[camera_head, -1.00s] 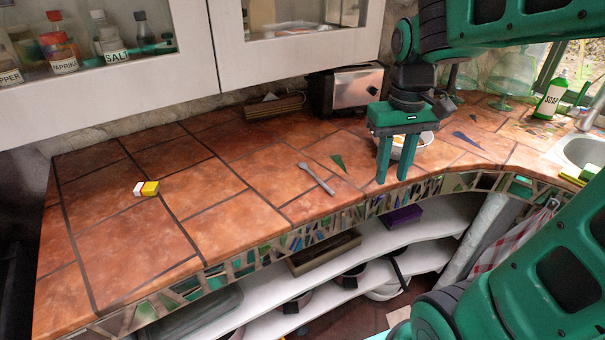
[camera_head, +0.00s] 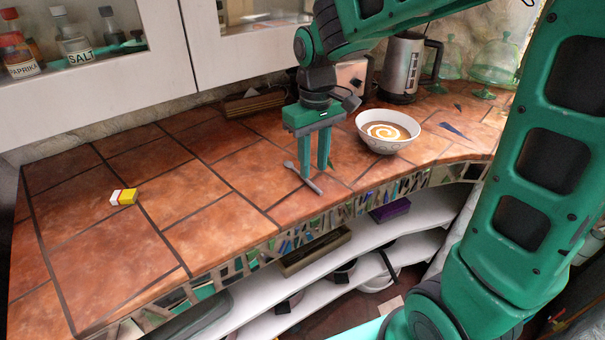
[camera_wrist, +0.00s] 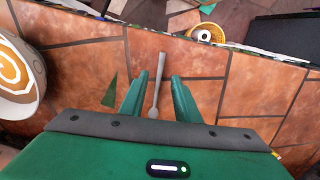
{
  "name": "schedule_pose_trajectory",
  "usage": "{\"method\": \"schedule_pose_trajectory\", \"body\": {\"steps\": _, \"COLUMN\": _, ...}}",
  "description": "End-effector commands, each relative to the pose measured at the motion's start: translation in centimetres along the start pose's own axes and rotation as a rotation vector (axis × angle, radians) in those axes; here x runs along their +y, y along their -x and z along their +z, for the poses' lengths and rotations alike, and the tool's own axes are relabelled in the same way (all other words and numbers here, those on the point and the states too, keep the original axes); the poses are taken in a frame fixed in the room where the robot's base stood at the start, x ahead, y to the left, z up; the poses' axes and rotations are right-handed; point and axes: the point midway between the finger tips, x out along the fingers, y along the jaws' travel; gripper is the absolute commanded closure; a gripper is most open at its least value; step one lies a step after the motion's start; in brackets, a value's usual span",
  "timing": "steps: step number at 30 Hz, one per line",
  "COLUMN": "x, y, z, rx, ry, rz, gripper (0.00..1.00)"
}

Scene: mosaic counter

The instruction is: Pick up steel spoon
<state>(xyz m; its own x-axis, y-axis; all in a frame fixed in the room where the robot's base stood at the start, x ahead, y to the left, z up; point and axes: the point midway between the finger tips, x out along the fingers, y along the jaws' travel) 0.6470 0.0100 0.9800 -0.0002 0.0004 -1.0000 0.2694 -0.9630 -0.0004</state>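The steel spoon (camera_head: 309,181) is a thin grey piece of cutlery lying flat on the tiled counter near its front edge. In the wrist view the spoon (camera_wrist: 157,84) lies lengthwise between the two fingers, with a gap on each side. My gripper (camera_head: 315,173) is open above the spoon, fingers pointing down. The gripper also shows in the wrist view (camera_wrist: 160,78). The fingers hide part of the spoon in the head view. I cannot tell how high the fingertips are above the counter.
A bowl of soup (camera_head: 387,131) stands to the right of my gripper. A kettle (camera_head: 401,68) and a toaster (camera_head: 351,75) stand behind. Open shelves (camera_head: 340,262) run below.

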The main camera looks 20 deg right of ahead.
Motion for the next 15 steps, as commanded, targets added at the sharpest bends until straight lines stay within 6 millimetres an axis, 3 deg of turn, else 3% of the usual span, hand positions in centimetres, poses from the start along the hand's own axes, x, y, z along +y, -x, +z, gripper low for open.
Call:
{"method": "schedule_pose_trajectory", "body": {"steps": 7, "x": 0.0, "y": -3.5, "z": -0.3, "rx": -0.004, "ry": 0.001, "rz": 0.000, "gripper": 0.71}}
{"method": "schedule_pose_trajectory", "body": {"steps": 15, "x": 0.0, "y": -4.5, "z": -0.4, "rx": 0.000, "ry": 0.001, "rz": 0.001, "gripper": 0.71}}
